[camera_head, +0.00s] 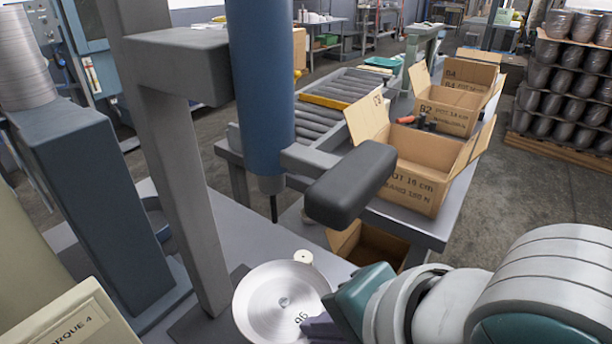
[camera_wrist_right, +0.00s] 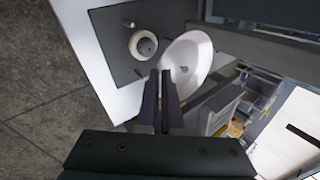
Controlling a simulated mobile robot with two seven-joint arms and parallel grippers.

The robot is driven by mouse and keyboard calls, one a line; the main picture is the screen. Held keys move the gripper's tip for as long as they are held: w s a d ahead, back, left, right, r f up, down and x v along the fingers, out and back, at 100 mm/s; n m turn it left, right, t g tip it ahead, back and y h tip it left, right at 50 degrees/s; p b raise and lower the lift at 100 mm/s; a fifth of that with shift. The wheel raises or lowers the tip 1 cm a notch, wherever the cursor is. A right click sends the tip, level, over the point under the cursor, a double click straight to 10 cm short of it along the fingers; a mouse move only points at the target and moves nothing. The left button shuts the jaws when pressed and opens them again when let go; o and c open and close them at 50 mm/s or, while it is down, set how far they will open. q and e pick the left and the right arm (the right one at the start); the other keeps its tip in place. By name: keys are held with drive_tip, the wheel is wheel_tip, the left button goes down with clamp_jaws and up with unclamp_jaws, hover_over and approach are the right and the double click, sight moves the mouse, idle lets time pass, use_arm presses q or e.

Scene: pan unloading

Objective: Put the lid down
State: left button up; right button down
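The lid (camera_head: 270,299) is a shiny round metal disc with a dark mark at its centre and "96" on its face. In the head view it is at the bottom centre, above the grey machine bed. In the right wrist view the lid (camera_wrist_right: 193,57) is tilted beyond the fingertips. My right gripper (camera_head: 318,324) comes in from the lower right with its dark fingers at the rim. In the wrist view its fingers (camera_wrist_right: 163,76) are close together, apparently pinching the rim; the contact itself is partly hidden. My left gripper is not in view.
A small cream cylinder (camera_head: 303,257) shows just behind the lid. A blue press column (camera_head: 260,90) with a dark padded arm (camera_head: 350,185) hangs above. An open carton (camera_head: 420,165) stands on the table behind. In the wrist view, a round knobbed part (camera_wrist_right: 143,45) sits on a dark plate (camera_wrist_right: 112,30).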

drive_tip(key=f, duration=0.2)
drive_tip(key=f+b, duration=0.1)
drive_tip(key=f, duration=0.4)
drive_tip(key=shift+s+f, duration=0.35)
drive_tip(key=shift+f, duration=0.05)
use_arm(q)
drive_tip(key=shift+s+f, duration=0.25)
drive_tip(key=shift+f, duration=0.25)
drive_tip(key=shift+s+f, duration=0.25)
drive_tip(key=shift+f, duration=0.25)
use_arm(e)
drive_tip(key=shift+f, duration=0.1)
drive_tip(key=shift+f+b, duration=0.2)
drive_tip(key=shift+b, duration=0.15)
drive_tip(key=c, duration=1.1)
unclamp_jaws()
